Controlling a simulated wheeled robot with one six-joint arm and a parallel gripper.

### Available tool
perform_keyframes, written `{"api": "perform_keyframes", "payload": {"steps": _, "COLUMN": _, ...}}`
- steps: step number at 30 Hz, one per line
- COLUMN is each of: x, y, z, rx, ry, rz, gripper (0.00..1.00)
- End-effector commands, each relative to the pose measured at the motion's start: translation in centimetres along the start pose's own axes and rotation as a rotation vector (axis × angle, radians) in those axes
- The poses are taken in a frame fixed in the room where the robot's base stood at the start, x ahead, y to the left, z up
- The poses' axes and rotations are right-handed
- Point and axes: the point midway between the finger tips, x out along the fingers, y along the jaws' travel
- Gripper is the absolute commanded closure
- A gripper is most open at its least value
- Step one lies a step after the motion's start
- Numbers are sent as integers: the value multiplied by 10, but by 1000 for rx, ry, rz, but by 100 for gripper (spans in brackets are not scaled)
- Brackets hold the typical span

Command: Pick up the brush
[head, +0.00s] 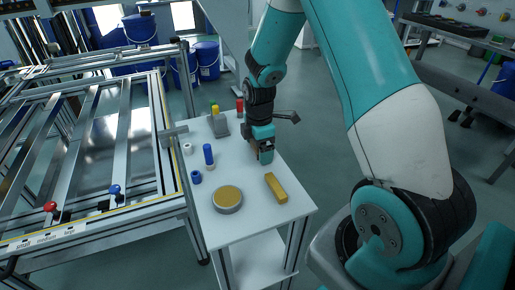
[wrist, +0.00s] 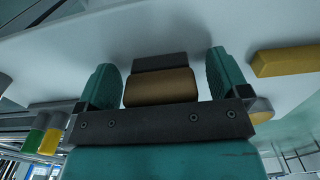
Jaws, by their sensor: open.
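A brown block with a dark grey part along its far side, which looks like the brush (wrist: 160,88), lies between the fingers of my gripper (wrist: 163,66) in the wrist view. The fingers are open, one on each side of it, with a visible gap at both sides. In the head view my gripper (head: 262,155) points down at the white table top (head: 250,222), right of the blue cylinder. There the gripper mostly hides the brush.
A yellow block (head: 276,188) and a round tin (head: 228,199) lie nearer the table's front. A blue cylinder (head: 208,154), a blue ring (head: 196,176) and a white ring (head: 187,148) are at left. A grey holder (head: 220,125) stands behind. A metal frame (head: 168,140) borders the left.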

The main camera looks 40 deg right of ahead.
Motion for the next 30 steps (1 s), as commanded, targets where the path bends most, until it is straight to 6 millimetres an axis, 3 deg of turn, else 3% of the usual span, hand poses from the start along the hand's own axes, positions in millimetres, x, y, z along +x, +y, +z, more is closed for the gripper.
{"api": "perform_keyframes", "payload": {"steps": 8, "x": 3, "y": 0, "z": 0, "rx": 0, "ry": 0, "rz": 1, "gripper": 9}}
{"api": "perform_keyframes", "payload": {"steps": 14, "x": 3, "y": 0, "z": 0, "rx": 0, "ry": 0, "rz": 1, "gripper": 55}}
{"api": "perform_keyframes", "payload": {"steps": 17, "x": 2, "y": 0, "z": 0, "rx": 0, "ry": 0, "rz": 1, "gripper": 64}}
{"api": "perform_keyframes", "payload": {"steps": 25, "x": 0, "y": 1, "z": 0, "rx": 0, "ry": 0, "rz": 2, "gripper": 65}}
{"api": "perform_keyframes", "payload": {"steps": 30, "x": -17, "y": 1, "z": 0, "rx": 0, "ry": 0, "rz": 3, "gripper": 65}}
